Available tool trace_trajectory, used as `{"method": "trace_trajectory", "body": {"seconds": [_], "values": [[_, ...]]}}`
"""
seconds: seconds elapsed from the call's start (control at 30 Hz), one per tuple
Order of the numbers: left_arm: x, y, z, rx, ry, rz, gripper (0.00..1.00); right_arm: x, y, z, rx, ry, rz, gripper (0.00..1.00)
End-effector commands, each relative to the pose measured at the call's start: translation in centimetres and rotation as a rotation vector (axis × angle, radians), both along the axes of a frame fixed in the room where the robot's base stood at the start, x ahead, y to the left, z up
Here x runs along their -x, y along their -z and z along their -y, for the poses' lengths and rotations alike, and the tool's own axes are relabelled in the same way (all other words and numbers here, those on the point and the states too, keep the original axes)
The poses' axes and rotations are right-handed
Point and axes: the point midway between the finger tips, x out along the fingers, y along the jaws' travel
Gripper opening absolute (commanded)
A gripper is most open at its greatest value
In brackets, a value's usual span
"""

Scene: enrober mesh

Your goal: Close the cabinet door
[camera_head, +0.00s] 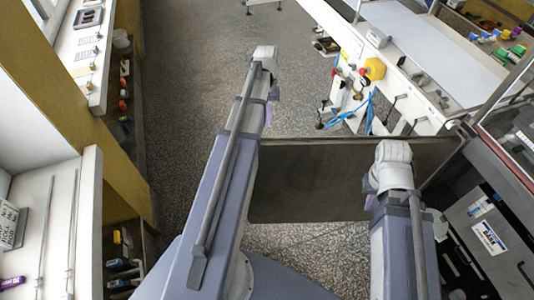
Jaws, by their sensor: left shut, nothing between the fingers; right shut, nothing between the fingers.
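The cabinet door (308,180) is a flat dark grey panel in the middle of the head view. It stands open, swung out to the left from the dark cabinet (487,235) at the right. My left arm passes in front of the door's left end and reaches up beyond it. My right arm covers part of the door's right side. Both arms show only their links and white joints. Neither gripper's fingertips can be seen, so I cannot tell whether either touches the door.
A white machine (430,60) with blue hoses (360,108) stands beyond the door at the upper right. White benches and shelves (122,262) line the left side. Open speckled floor (195,80) lies between the left side and the door.

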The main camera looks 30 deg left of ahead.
Motion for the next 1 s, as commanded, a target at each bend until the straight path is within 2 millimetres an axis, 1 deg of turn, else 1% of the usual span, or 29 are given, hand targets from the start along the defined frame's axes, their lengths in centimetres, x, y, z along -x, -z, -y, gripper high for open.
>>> {"method": "trace_trajectory", "body": {"seconds": [0.03, 0.23, 0.53, 0.67, 0.87, 1.0], "values": [[0.0, 1.2, 0.0, 0.000, 0.000, 0.000, 0.00, 0.0, 1.2, 0.0, 0.000, 0.000, 0.000, 0.00], [0.0, 2.9, 0.0, 0.000, 0.001, 0.000, 0.00, 0.0, 2.9, 0.0, 0.000, 0.000, 0.000, 0.00], [0.0, 3.1, 0.0, 0.000, 0.001, 0.000, 0.00, 0.0, 3.1, 0.0, 0.000, 0.000, 0.000, 0.00], [0.1, 3.6, 0.1, 0.000, 0.001, 0.000, 0.00, 0.0, 3.6, 0.0, 0.000, 0.000, 0.000, 0.00], [0.4, 5.4, 0.3, 0.000, 0.001, 0.000, 0.00, 0.0, 5.4, 0.0, 0.000, 0.000, 0.000, 0.00], [0.8, 7.3, 0.5, 0.000, 0.001, 0.000, 0.00, 0.0, 7.3, 0.0, 0.000, 0.000, 0.000, 0.00]]}}
